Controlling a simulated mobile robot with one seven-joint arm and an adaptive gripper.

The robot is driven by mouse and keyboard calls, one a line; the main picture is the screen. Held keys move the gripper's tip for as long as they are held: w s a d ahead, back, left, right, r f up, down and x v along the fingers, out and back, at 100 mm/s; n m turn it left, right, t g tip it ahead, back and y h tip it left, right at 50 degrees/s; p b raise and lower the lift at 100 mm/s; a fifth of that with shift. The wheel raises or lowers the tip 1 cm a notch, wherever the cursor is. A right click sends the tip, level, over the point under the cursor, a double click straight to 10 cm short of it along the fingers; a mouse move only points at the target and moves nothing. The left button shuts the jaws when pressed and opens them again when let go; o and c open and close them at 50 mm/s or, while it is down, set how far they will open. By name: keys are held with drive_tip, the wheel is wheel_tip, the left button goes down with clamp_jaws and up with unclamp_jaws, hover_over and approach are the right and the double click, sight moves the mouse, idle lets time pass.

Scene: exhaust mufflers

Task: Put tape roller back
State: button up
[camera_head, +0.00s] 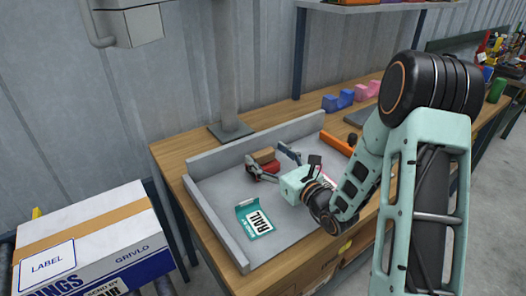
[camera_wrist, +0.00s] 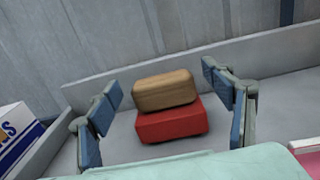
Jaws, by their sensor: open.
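A red block-like thing (camera_wrist: 172,122) with a rounded tan piece (camera_wrist: 166,89) on top sits in the grey tray near its back wall. It looks like a tape roller, but I cannot tell for sure. It also shows, small, in the head view (camera_head: 264,156). My gripper (camera_wrist: 160,80) is open and empty, with one blue-padded finger on each side of the red and tan thing. In the head view my gripper (camera_head: 266,160) reaches over the tray from the right. A blue tape dispenser (camera_head: 338,101) and a pink one (camera_head: 367,90) stand on the wooden table behind.
The grey tray (camera_head: 218,232) has raised walls. A teal RAIL packet (camera_head: 254,220) lies in it, left of my gripper. An orange bar (camera_head: 336,144) lies at the right. A labelled carton (camera_head: 92,240) stands at left. A post (camera_head: 229,75) rises behind the tray.

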drive_tip(key=v, duration=0.9)
drive_tip(key=shift+s+d, duration=0.2)
drive_tip(key=shift+s, duration=0.1)
